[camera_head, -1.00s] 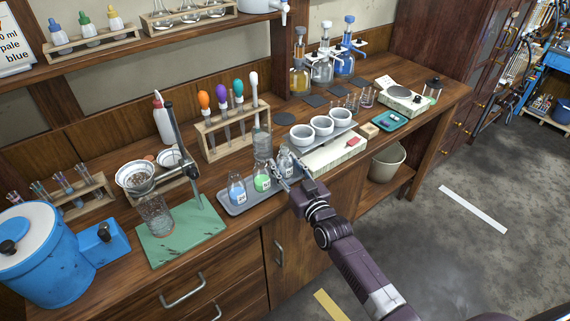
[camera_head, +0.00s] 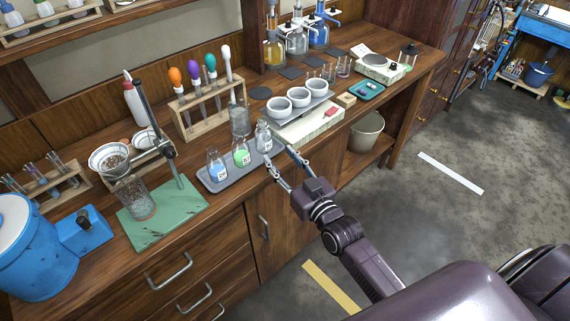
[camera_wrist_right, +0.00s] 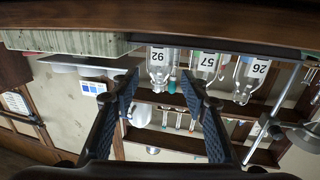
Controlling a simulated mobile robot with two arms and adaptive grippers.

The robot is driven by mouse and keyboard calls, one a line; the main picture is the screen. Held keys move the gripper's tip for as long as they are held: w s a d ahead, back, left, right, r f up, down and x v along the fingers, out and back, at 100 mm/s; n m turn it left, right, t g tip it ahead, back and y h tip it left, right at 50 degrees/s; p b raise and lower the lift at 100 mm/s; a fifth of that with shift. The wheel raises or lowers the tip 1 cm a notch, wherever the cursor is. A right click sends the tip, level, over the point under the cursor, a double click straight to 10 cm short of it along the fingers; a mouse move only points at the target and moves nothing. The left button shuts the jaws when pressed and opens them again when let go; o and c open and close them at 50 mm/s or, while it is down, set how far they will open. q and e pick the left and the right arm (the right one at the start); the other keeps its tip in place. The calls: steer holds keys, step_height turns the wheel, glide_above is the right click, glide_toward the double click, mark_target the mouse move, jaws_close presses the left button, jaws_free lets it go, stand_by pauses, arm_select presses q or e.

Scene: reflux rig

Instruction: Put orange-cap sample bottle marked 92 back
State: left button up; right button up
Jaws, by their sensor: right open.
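The bottle marked 92 (camera_wrist_right: 158,62) shows upside down in the wrist view, ahead of and between my right gripper's (camera_wrist_right: 160,84) fingers. In the head view it is the clear bottle (camera_head: 263,139) upright at the right end of the grey tray (camera_head: 214,186). I cannot make out an orange cap on it. The bottle marked 57 (camera_wrist_right: 207,66), with green liquid in the head view (camera_head: 241,156), and the bottle marked 26 (camera_wrist_right: 249,78), with blue liquid (camera_head: 217,171), stand beside it. My right gripper (camera_head: 280,159) is open and empty at the counter's front edge, apart from the bottle.
A white-topped box (camera_head: 306,127) with white bowls behind it is right of the tray. A tall glass cylinder (camera_head: 239,120) stands behind the bottles. A green mat (camera_head: 160,222) with a stand is at left. The floor in front of the counter is open.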

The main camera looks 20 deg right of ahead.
steer(key=shift+s+d, duration=0.1)
steer(key=shift+s, duration=0.8)
